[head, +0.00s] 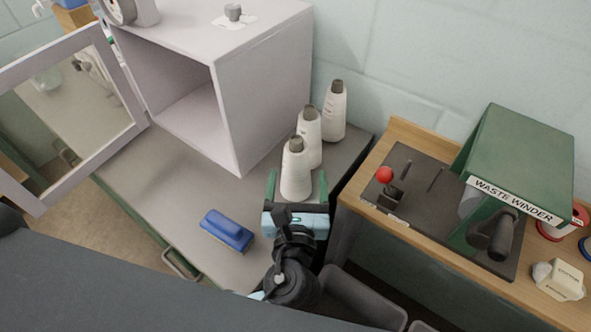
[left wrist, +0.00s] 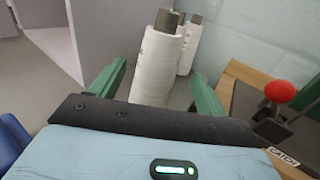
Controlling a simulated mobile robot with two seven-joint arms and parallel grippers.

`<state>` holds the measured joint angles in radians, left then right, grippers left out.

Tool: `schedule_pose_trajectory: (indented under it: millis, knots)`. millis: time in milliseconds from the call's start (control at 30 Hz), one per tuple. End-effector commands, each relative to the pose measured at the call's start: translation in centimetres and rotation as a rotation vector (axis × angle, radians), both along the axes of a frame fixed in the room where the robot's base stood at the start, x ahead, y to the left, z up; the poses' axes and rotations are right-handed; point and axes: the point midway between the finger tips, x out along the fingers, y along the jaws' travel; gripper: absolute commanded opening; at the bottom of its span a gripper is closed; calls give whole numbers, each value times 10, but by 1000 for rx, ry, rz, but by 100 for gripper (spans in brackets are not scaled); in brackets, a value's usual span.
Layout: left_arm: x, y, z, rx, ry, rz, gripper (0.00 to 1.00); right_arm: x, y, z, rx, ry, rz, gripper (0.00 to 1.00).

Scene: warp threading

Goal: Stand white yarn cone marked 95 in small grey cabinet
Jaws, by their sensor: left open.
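Three white yarn cones with dark tips stand upright in a row on the grey worktop: the nearest cone (head: 296,168), the middle cone (head: 309,133) and the far cone (head: 335,110). No number is readable on them. The small grey cabinet (head: 265,112) stands to their left, its front open and its interior empty where visible. My left gripper (head: 297,175) is open at the nearest cone, with one green finger on each side and visible gaps. In the left wrist view the nearest cone (left wrist: 156,65) rises between the fingers; its base is hidden. My right gripper is out of view.
The cabinet's framed door (head: 136,95) swings out to the left. A blue brush-like block (head: 228,231) lies on the worktop (head: 150,185) left of my gripper. At right, a wooden bench (head: 430,251) holds the green waste winder (head: 525,150) and a red-knobbed lever (head: 384,175).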

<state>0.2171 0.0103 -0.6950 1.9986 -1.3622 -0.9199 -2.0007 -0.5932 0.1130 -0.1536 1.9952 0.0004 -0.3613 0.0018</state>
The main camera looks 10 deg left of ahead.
Motion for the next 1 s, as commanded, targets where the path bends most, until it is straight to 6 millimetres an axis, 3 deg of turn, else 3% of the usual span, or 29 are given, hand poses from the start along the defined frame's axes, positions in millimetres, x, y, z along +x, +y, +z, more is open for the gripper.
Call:
schedule_pose_trajectory:
  millis: [167,367,700,1000]
  knots:
    - [18,4,2,2,-5,0,75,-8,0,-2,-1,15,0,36]
    - [24,6,1,3,-4,0,75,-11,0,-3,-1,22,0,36]
    - [65,17,-1,3,-5,-2,75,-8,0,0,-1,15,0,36]
    - [70,19,-2,1,-3,-3,75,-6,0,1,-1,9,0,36]
